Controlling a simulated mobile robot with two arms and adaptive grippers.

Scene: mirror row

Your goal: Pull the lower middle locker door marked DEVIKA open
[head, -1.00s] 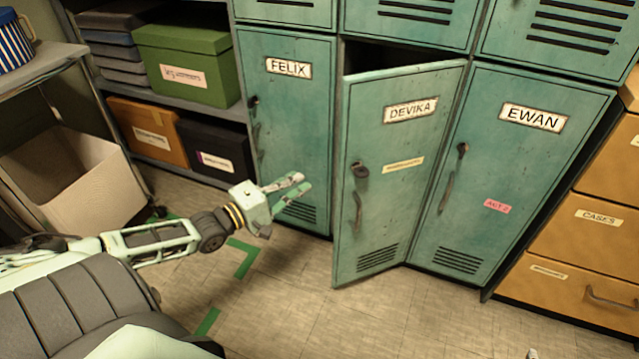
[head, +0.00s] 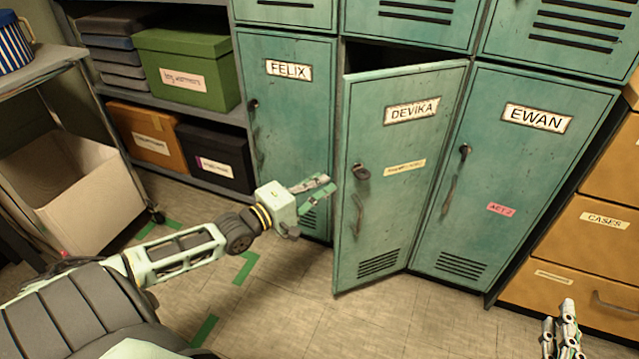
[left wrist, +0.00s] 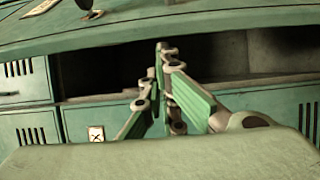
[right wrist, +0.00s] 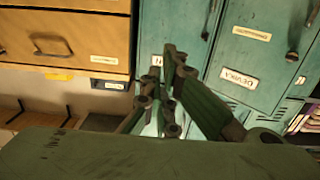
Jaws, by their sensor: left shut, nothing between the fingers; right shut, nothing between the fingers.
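The teal DEVIKA door (head: 385,170) stands ajar in the head view. Its left edge is swung outward, its right edge is by the EWAN door, and a dark gap shows above it. Its dark latch (head: 361,171) and handle (head: 357,214) are near the free edge. My left gripper (head: 326,187) is shut and empty, just left of that edge; I cannot tell whether it touches. In the left wrist view its fingers (left wrist: 162,85) are before a dark opening. My right gripper (head: 563,325) is shut and empty, low at the right.
The closed FELIX door (head: 288,130) is left of DEVIKA, the closed EWAN door (head: 510,180) right. Orange drawers (head: 590,245) stand at the far right. A shelf with boxes (head: 185,75) and a pale bin (head: 75,190) are left. The floor before the lockers is clear.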

